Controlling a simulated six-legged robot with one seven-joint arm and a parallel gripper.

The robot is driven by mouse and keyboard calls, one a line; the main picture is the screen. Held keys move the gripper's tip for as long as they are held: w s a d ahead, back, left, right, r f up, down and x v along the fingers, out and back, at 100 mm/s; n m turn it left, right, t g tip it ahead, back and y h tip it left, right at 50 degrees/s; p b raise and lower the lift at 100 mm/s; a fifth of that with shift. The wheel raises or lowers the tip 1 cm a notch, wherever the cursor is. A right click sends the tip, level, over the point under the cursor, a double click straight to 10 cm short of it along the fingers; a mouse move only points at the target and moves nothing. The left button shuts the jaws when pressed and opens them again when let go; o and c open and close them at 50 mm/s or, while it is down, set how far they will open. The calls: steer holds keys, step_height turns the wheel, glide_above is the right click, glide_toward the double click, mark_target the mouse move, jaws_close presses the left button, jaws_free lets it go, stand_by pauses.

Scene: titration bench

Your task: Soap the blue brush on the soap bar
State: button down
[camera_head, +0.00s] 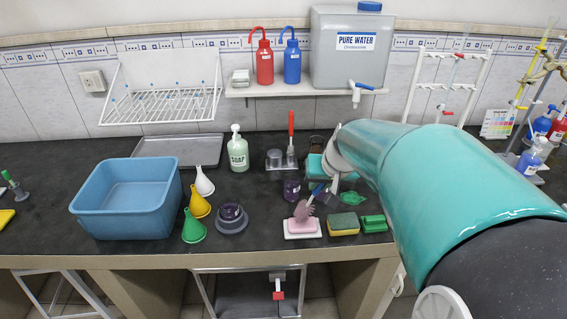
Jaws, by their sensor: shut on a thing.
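The blue brush (317,189) is held tilted, its handle up to the right and its pinkish bristles down to the left. The pink soap bar (302,226) lies in a white dish (303,236) near the front edge of the bench. The bristles overlap the far edge of the soap in the picture; I cannot tell whether they touch it. My gripper (325,195) is shut on the brush handle, just behind and right of the soap. My arm comes in from the right and hides part of the bench behind the gripper.
A yellow-green sponge (343,224) and a green block (374,223) lie right of the soap. A dark round vessel (232,218), several funnels (198,204) and a blue basin (128,199) stand to the left. A soap bottle (238,150) stands behind. Bare bench lies between vessel and dish.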

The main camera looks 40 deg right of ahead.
steer(key=shift+r, duration=3.45)
